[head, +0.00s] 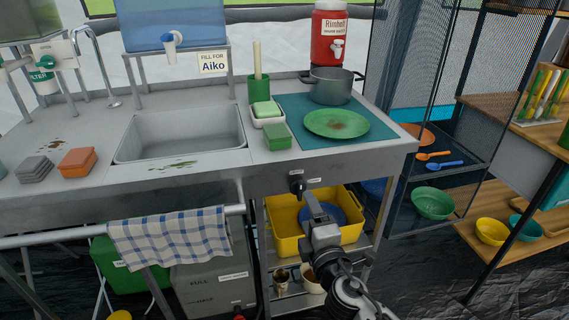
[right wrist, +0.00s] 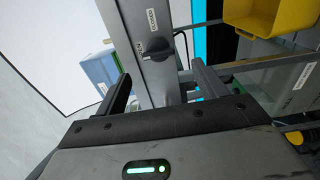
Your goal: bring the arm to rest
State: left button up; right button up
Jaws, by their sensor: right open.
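My right gripper (head: 302,190) is in front of the counter's front panel, just below the worktop edge. In the right wrist view its two fingers (right wrist: 162,90) stand apart with nothing between them. A dark knob (right wrist: 155,49) with a small label shows ahead of the fingers on the grey panel. In the head view the knob (head: 297,178) is close to the fingertips and partly hidden by them; I cannot tell whether they touch. My left gripper is not in view.
A steel sink (head: 180,135) is set in the counter. A green plate (head: 336,124) and grey pot (head: 331,85) stand on the teal mat (head: 292,104). A yellow tub (head: 284,225) sits on the shelf below. A checked towel (head: 170,238) hangs on the front rail.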

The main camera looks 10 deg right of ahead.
pick_arm(q)
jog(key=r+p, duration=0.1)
jog(key=p, duration=0.1)
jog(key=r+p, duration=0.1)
jog(key=p, duration=0.2)
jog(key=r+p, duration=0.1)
jog(key=p, duration=0.2)
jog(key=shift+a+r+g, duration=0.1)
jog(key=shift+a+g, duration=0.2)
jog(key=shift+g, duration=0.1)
pick_arm(e)
jog(key=s+f+m+g+y, duration=0.2)
jog(key=s+m+g, duration=0.5)
jog(key=s+m, duration=1)
jog(key=s+f, duration=0.1)
jog(key=s, duration=0.4)
jog(key=shift+s, duration=0.35)
